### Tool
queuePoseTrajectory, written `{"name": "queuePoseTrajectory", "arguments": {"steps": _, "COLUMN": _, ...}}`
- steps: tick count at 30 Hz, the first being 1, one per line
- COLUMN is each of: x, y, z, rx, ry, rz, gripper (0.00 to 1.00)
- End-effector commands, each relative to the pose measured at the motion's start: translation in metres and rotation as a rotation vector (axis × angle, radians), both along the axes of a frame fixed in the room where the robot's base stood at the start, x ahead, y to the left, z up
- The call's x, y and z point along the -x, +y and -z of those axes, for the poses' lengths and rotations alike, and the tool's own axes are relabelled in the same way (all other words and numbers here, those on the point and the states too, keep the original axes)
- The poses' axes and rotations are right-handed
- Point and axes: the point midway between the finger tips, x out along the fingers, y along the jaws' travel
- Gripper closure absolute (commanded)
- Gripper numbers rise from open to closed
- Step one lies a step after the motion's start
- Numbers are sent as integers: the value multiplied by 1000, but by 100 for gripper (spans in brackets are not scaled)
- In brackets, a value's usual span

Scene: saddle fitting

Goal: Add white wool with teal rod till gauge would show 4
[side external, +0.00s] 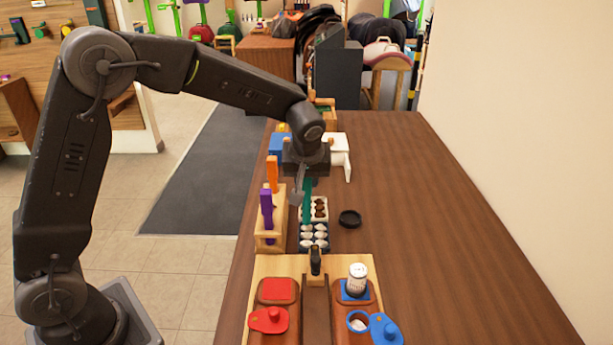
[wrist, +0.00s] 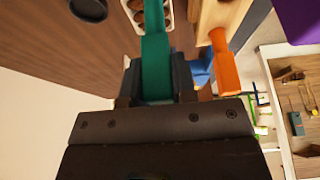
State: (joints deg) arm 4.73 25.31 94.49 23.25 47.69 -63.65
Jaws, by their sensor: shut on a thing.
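My gripper (side external: 304,184) is shut on the teal rod (side external: 307,206), which hangs down over the trays. In the wrist view the teal rod (wrist: 155,55) runs between the two dark fingers of my gripper (wrist: 157,82). White wool tufts (side external: 314,238) lie in a dark tray just in front of the rod. A white tray (side external: 327,203) with brown tufts is behind it, partly hidden by the rod. An open pot (side external: 358,321) with white inside stands on the wooden board. I cannot make out a gauge reading.
A wooden rack (side external: 268,234) left of the trays holds a purple rod (side external: 266,208) and an orange rod (side external: 272,174). Table right is clear beyond a black dish (side external: 350,218).

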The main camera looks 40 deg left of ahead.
Motion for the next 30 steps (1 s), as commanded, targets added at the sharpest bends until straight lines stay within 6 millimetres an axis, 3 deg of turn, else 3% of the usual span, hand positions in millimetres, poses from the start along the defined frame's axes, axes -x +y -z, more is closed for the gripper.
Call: {"name": "queuePoseTrajectory", "arguments": {"steps": 30, "x": 0, "y": 0, "z": 14, "rx": -1, "ry": -1, "rz": 0, "gripper": 92}}
